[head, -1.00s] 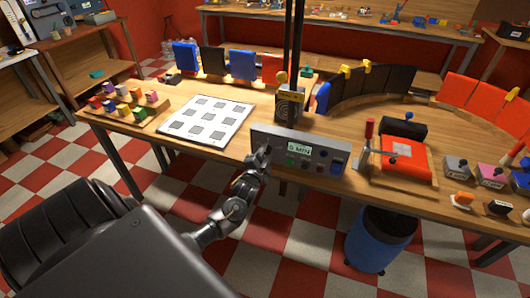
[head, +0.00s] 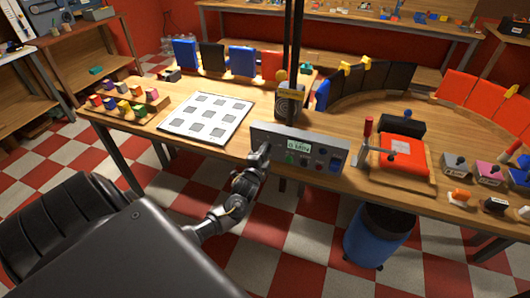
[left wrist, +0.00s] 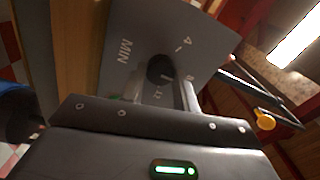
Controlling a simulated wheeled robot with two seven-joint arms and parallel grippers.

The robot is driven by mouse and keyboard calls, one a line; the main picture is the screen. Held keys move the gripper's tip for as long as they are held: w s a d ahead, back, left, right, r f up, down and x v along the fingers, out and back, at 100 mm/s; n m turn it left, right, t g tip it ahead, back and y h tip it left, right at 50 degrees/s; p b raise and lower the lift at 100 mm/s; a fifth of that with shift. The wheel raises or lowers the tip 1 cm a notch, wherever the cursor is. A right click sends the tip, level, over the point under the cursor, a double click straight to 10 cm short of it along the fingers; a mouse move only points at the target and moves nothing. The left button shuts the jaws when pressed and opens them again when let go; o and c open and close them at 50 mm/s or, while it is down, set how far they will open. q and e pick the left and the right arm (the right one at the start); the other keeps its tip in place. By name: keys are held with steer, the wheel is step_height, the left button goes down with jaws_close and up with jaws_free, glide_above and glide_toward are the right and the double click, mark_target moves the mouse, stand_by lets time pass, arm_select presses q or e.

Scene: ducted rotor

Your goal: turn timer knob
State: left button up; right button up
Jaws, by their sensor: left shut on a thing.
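The timer is a grey control box (head: 268,137) at the front edge of the table, with a small lit display (head: 298,146) reading a digit too small to be sure of and "MIN". My left gripper (head: 266,148) reaches the left end of its front face and hides the knob there in the head view. In the left wrist view, the dark round timer knob (left wrist: 160,68) sits on the grey panel (left wrist: 200,42), which has "MIN" and numbers printed around it. The fingers of my left gripper (left wrist: 164,90) stand on either side of the knob, shut on it. My right gripper is not in view.
A white board with grey squares (head: 190,132) and a tray of coloured blocks (head: 140,108) lie left of the box. A red clamp-like fixture (head: 403,160) stands to its right. A blue bin (head: 375,240) stands on the floor below.

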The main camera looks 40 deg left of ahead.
arm_select(q)
steer(key=o, duration=1)
steer(key=shift+c, duration=0.2)
steer(key=shift+s, duration=0.1)
steer(key=b+v, duration=0.2)
steer(key=v, duration=0.8)
steer(key=shift+s+d, duration=0.2)
steer(key=shift+s, duration=0.1)
